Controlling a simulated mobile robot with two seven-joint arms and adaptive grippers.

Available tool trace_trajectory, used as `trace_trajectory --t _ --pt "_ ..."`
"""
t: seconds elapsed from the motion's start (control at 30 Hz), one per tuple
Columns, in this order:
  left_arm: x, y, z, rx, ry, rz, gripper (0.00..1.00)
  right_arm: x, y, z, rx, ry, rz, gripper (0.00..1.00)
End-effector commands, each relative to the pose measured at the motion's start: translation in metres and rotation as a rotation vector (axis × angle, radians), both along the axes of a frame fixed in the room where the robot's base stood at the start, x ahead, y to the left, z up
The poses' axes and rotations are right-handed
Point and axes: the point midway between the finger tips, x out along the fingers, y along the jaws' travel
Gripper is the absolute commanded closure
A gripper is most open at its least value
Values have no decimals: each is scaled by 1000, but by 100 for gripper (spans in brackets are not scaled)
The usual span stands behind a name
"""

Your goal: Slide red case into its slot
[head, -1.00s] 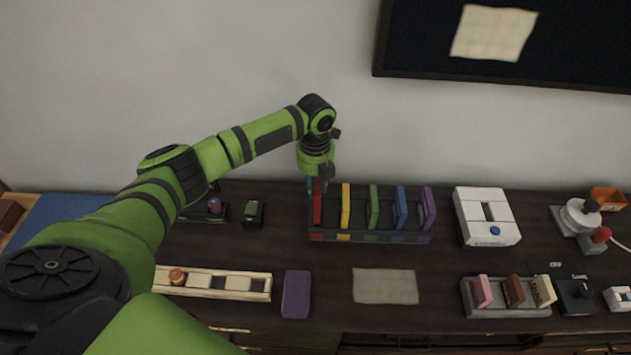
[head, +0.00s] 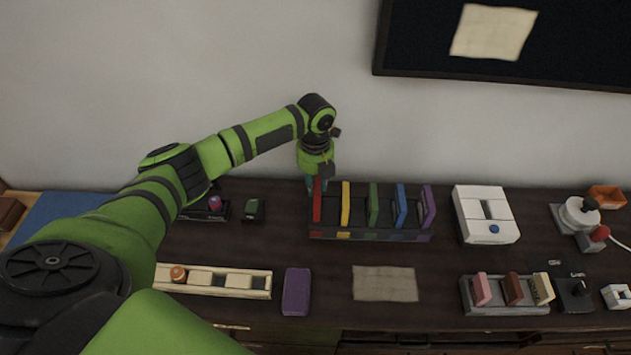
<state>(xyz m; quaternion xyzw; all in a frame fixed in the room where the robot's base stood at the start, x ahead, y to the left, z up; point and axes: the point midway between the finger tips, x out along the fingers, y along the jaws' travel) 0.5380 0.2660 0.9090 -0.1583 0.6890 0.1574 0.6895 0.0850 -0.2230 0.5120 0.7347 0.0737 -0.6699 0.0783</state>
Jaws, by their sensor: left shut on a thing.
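The red case (head: 317,204) stands upright at the left end of the dark slotted rack (head: 375,236), in line with the rack's red-marked end. My left gripper (head: 318,183) points down at the top of the red case and is shut on it. How deep the case sits in its slot cannot be told from here. Yellow (head: 346,203), green (head: 374,205), blue (head: 400,206) and purple (head: 428,207) cases stand upright in the rack to its right. My right gripper is not in view.
A white box with a blue button (head: 487,216) stands right of the rack. In front lie a cream tray (head: 235,284), a purple block (head: 296,291), a beige cloth (head: 385,284) and a grey holder (head: 500,309) with small upright pieces. The wall is close behind.

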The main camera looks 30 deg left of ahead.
Motion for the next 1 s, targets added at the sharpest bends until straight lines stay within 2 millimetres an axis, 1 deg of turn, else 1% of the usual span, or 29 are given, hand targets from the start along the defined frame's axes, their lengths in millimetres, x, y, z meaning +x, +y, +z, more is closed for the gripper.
trace_trajectory --t 0.3,0.53,1.0 --pt "0 0 0 -1 0 0 100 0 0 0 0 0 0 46" --pt "0 -1 1 -1 0 -1 100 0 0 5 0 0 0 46" --pt "0 0 0 -1 0 -1 100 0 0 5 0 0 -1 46"
